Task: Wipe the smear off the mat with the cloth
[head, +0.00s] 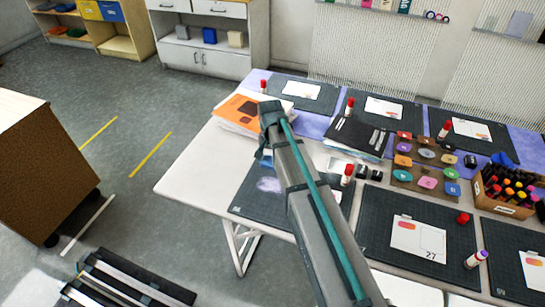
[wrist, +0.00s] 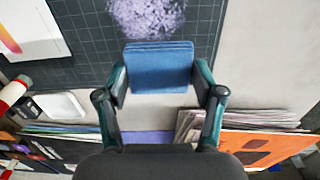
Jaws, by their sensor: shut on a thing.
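The pale purple smear (head: 269,185) lies on the dark gridded mat (head: 245,203) at the near-left corner of the table. It also shows at the top of the wrist view (wrist: 147,16), on the mat (wrist: 85,62). My gripper (wrist: 160,76) is shut on the folded blue cloth (wrist: 158,62), with a finger on each side of it. In the wrist view the cloth appears just below the smear, overlapping the mat's edge. Whether the cloth touches the mat I cannot tell. In the head view my arm covers part of the mat.
Orange-topped papers (head: 238,110) lie beside my gripper, and also show in the wrist view (wrist: 262,148). A red-capped glue stick (head: 347,174) stands at the mat's right. Bare white table (head: 190,178) lies left.

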